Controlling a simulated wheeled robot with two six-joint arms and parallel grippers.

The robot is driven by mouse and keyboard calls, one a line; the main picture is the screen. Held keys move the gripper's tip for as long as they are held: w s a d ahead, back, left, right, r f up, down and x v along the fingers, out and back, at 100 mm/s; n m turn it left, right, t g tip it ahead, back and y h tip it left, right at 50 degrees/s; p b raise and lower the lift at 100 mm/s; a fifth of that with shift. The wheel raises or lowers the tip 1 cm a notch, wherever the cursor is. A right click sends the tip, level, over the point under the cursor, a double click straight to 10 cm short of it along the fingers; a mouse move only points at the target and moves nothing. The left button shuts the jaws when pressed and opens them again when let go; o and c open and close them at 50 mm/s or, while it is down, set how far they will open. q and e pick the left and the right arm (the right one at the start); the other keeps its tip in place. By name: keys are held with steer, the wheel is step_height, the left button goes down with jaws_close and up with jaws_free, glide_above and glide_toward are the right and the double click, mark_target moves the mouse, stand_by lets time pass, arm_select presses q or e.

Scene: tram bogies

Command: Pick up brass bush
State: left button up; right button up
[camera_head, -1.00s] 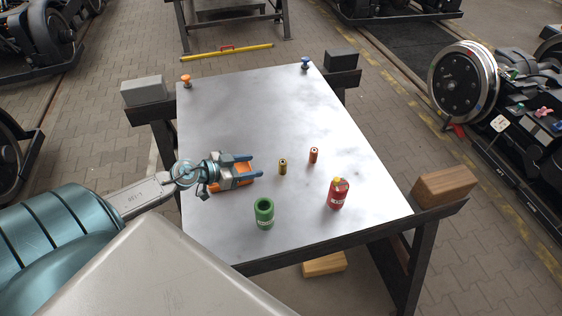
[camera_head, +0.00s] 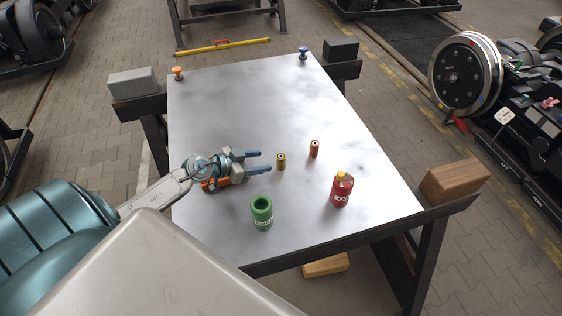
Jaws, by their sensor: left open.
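The brass bush (camera_head: 281,162), a small gold cylinder, stands upright near the middle of the metal table (camera_head: 260,105). My left gripper (camera_head: 263,162) is just left of it, with its blue fingers open and pointing right toward it. The fingertips look close to the bush, but I cannot tell the exact gap. Nothing shows between the fingers. My right gripper is not in view.
A copper-coloured cylinder (camera_head: 315,149) stands just right of the bush. A green cup-like cylinder (camera_head: 261,213) and a red bottle (camera_head: 341,189) with a yellow top stand nearer. Orange (camera_head: 178,73) and blue (camera_head: 303,53) knobs sit at the far corners. The table's far half is clear.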

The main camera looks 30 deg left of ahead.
mark_target(281, 162)
arm_select(q)
steer(key=shift+w+d+f, duration=0.15)
steer(key=shift+w+f, duration=0.1)
steer(key=shift+w, duration=0.25)
steer(key=shift+x, duration=2.65)
steer(key=shift+r, duration=0.1)
steer(key=shift+s, duration=0.1)
steer(key=shift+c, duration=0.4)
steer(key=c, duration=1)
